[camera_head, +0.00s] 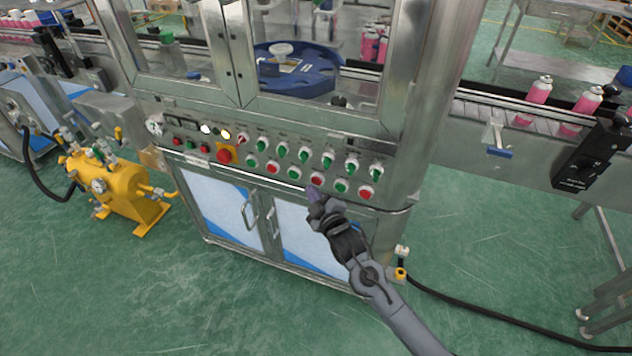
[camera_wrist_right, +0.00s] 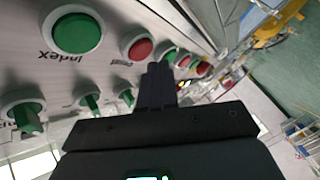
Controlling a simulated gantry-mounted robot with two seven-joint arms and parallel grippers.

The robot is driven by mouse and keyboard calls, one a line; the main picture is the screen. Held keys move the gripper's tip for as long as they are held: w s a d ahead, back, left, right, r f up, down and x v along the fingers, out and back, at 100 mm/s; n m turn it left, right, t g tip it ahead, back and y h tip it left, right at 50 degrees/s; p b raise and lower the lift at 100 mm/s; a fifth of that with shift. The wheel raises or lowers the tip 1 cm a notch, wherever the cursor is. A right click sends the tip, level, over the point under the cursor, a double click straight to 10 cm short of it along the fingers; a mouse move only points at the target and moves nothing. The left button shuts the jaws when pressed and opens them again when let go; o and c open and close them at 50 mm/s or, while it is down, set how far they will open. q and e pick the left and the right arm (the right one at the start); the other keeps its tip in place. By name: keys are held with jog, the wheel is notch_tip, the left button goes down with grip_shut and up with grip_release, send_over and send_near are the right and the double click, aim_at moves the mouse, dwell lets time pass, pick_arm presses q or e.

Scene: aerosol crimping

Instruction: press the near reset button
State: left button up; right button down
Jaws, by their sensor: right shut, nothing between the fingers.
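The control panel (camera_head: 205,150) on the front of the machine carries a lower row of alternating green and red push buttons. My right gripper (camera_head: 313,192) is shut and empty, with its tips just in front of the panel by a red button (camera_head: 317,180). In the right wrist view the shut fingers (camera_wrist_right: 158,75) point at the panel close to that red button (camera_wrist_right: 137,45); I cannot tell whether they touch. A green button (camera_wrist_right: 77,33) labelled Index is beside it. My left gripper is not in view.
Green selector switches (camera_head: 328,159) line the panel above the buttons, with a red emergency stop (camera_head: 225,156) on yellow at its left. Cabinet doors (camera_head: 222,208) are below. A yellow tank (camera_head: 122,185) stands left; a conveyor (camera_head: 515,112) with pink cans runs right.

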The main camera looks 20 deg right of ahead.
jog(key=shift+w+d, duration=0.1)
jog(key=shift+w+d, duration=0.2)
jog(key=shift+w+d, duration=0.1)
dwell(0.6)
jog(key=shift+w+d+p, duration=0.2)
jog(key=shift+p, duration=0.15)
dwell(0.6)
jog(key=shift+s+a+p, duration=0.6)
jog(key=shift+p, duration=0.1)
